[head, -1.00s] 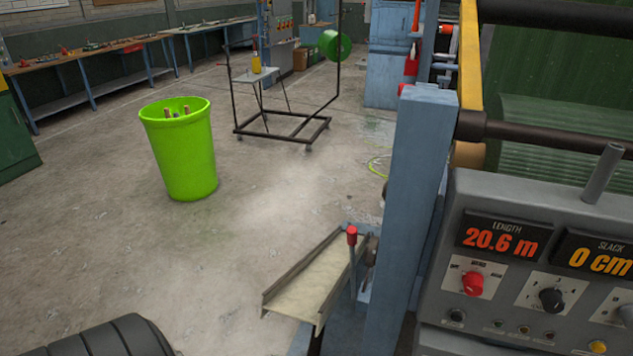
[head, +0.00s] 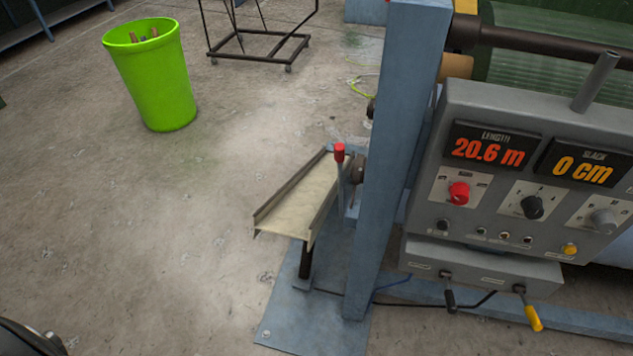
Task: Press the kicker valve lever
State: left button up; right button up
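A lever with a red knob (head: 339,152) stands upright beside a tilted, pale-bedded chute (head: 292,197) at the blue machine post. Two more levers hang below the control panel, one with a black handle (head: 449,300) and one with a yellow handle (head: 533,318). Their labels are too small to read, so I cannot tell by name which is the kicker valve lever. Neither of my grippers is in view. A dark part at the bottom left corner is cut off by the edge.
The grey control panel (head: 480,217) reads 20.6 m length and 0 cm slack. The blue post (head: 388,150) stands between chute and panel. A green bin (head: 155,85) and wheeled frame (head: 258,54) stand farther back. The concrete floor left of the chute is clear.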

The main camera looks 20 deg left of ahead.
aim_at(536, 324)
jog(key=z, duration=1.25)
